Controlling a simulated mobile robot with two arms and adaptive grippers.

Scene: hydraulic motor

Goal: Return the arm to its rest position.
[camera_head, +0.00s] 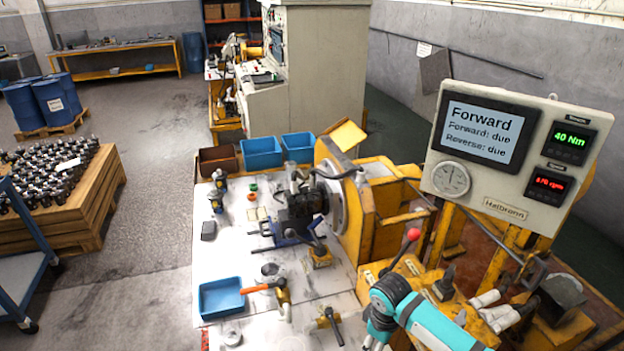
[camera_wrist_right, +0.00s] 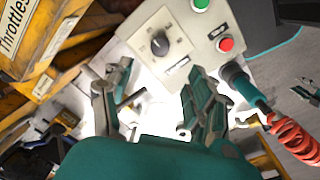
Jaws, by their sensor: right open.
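My right arm (camera_head: 425,318), teal and dark grey, enters the head view at the bottom right, beside the yellow machine base. Its hand is below the picture edge there. In the right wrist view my right gripper (camera_wrist_right: 155,105) is open, with its two fingers apart. Nothing shows held between them. A pale control box with a black knob (camera_wrist_right: 160,45) lies beyond the fingertips. My left arm and left gripper are not in view.
The control box has a green button (camera_wrist_right: 201,4) and a red button (camera_wrist_right: 226,44). A red coiled cable (camera_wrist_right: 292,138) hangs at right. The display panel (camera_head: 515,155) reads Forward. Levers, including one with a red knob (camera_head: 413,234), stand near my arm. A blue tray (camera_head: 222,299) lies on the bench.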

